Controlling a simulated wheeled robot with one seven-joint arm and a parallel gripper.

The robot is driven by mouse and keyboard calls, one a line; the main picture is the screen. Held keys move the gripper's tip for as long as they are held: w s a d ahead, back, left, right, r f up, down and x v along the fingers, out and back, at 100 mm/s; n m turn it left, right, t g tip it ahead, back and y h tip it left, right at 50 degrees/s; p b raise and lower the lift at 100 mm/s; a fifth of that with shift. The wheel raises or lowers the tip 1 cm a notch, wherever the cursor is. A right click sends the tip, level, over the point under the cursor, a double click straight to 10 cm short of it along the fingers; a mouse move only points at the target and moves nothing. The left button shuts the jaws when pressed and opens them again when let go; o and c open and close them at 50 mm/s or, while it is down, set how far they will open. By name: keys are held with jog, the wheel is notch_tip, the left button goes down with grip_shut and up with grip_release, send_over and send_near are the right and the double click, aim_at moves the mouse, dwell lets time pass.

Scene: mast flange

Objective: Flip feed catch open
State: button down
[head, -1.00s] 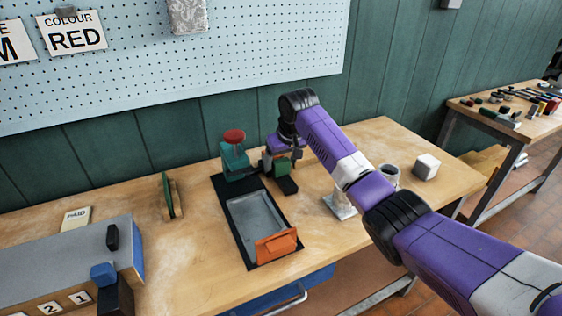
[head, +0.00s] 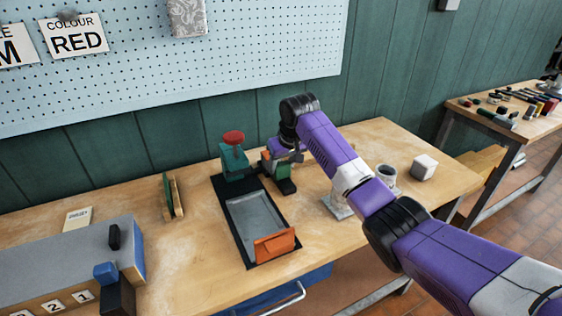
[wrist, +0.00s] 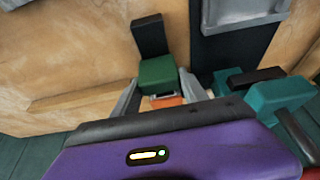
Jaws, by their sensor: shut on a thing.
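A green block (head: 281,171) with a black strip (head: 286,187) lies beside the far right end of the black-framed tray (head: 282,218); I cannot tell for sure that it is the feed catch. My gripper (head: 281,163) reaches down to it from behind. In the wrist view, the fingers (wrist: 160,84) flank the green block (wrist: 158,72) and are shut on it. The black strip (wrist: 150,35) extends beyond the block. A small orange piece (wrist: 165,101) shows between the fingers. Their exact contact is partly hidden.
A teal press with a red knob (head: 233,137) stands just left of my gripper. An orange flap (head: 274,245) is at the tray's near end.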

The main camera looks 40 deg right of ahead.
jog(key=shift+s+a+r+p, duration=0.2)
jog(key=shift+s+p, duration=0.15)
jog(key=shift+s, duration=0.2)
jog(key=shift+s+a+f, duration=0.1)
jog(key=shift+s, duration=0.25)
jog(key=shift+f, duration=0.15)
jog(key=c, duration=0.6)
grip_release()
jog(key=shift+s, duration=0.1)
jog(key=v, duration=0.7)
jog(key=shift+r, duration=0.4)
jog(key=shift+s, duration=0.15)
